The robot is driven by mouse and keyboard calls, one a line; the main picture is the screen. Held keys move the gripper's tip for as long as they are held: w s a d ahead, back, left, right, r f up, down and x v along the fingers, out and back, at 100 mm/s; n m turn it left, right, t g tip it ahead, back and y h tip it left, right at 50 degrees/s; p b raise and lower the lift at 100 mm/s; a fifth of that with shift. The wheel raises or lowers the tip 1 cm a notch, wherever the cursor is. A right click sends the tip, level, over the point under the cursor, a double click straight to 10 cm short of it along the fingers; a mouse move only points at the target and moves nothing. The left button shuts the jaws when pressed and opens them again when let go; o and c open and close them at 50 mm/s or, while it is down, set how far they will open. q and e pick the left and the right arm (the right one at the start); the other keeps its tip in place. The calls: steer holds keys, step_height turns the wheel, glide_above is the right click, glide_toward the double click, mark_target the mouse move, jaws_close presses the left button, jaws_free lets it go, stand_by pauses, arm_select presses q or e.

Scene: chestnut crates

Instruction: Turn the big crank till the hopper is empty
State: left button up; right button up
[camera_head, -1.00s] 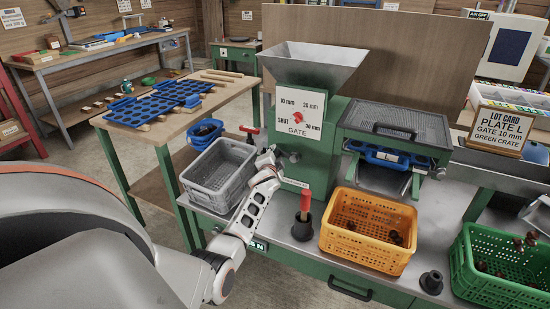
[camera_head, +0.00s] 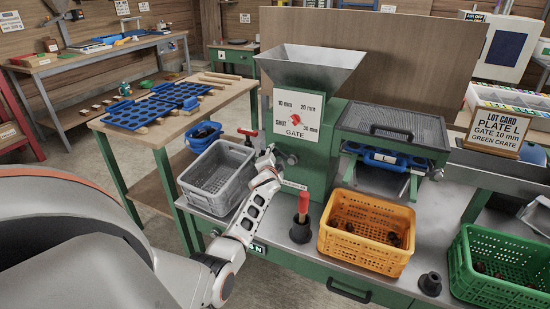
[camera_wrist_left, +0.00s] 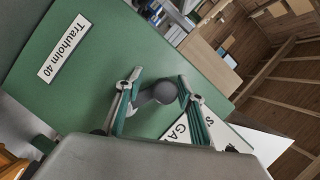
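The green machine carries a grey metal hopper (camera_head: 312,68); its visible inner walls look bare and its bottom is hidden. The gate dial (camera_head: 293,119) on its front has a red pointer. A grey round hub (camera_head: 291,159) sits on the machine's front. My left gripper (camera_head: 268,158) is beside it. In the left wrist view my left gripper (camera_wrist_left: 158,88) has its fingers apart, with a grey round knob (camera_wrist_left: 165,92) between them; I see no clear contact. A red handle (camera_head: 248,131) stands left of the machine. My right gripper is not in view.
A grey crate (camera_head: 217,178) stands left of the machine. An orange crate (camera_head: 366,238) and a green crate (camera_head: 500,280) hold some chestnuts. A red-handled tool (camera_head: 303,205) stands upright in a black cup near my arm. The lot card (camera_head: 496,132) reads Plate L, gate 10 mm, green crate.

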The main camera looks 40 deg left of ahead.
arm_select(q)
steer(key=shift+s+d, duration=0.2)
steer(key=shift+s, duration=0.3)
steer(key=v, duration=1.1)
steer(key=shift+w+r, duration=0.15)
steer(key=shift+d, duration=0.15)
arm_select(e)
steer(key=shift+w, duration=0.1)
arm_select(q)
steer(key=s+d+f+h+p, duration=0.1)
steer(key=s+d+f+h, duration=0.2)
steer(key=s+d+f, duration=0.5)
steer(key=s+d+f+h+p, duration=0.2)
steer(key=s+d+f+h, duration=0.3)
steer(key=d, duration=0.5)
steer(key=s+d+f+g+h, duration=0.1)
steer(key=s+d+f, duration=0.1)
steer(key=s+d, duration=0.6)
steer(key=s+d+f+n+g+h+p, duration=0.1)
steer(key=s+d+f+h, duration=0.1)
steer(key=s+d, duration=0.7)
steer(key=s+f, duration=0.1)
steer(key=s, duration=0.2)
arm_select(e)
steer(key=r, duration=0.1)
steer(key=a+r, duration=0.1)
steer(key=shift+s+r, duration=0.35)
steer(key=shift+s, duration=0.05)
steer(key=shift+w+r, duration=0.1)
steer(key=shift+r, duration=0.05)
